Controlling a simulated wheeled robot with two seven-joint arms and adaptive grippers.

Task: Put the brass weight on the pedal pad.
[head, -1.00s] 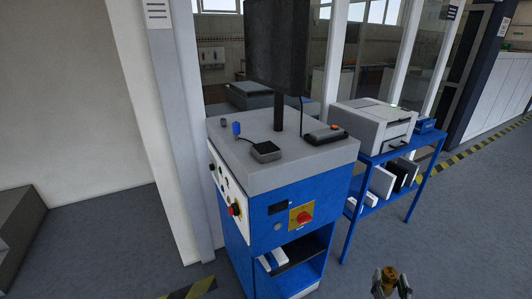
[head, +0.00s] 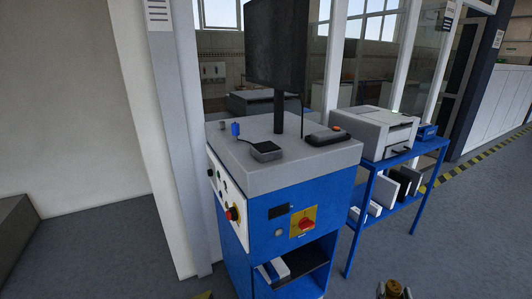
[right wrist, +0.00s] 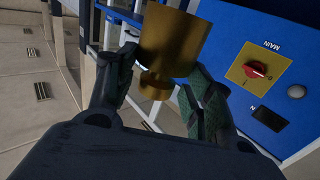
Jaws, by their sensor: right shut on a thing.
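The brass weight (right wrist: 170,42) is a gold cylinder with a narrower neck and knob. In the right wrist view it sits between the two dark green fingers of my right gripper (right wrist: 162,78), which is shut on it. In the head view only the top of the brass weight (head: 393,287) and the fingertips show at the bottom edge, right of the blue cabinet. I cannot make out a pedal pad in either view. My left gripper is not in view.
A blue cabinet (head: 270,243) with a grey top, a dark monitor (head: 276,45) and a red switch (head: 307,224) stands in the middle. A blue shelf table (head: 360,235) with a printer (head: 375,132) stands to its right. Grey floor is open at the lower right.

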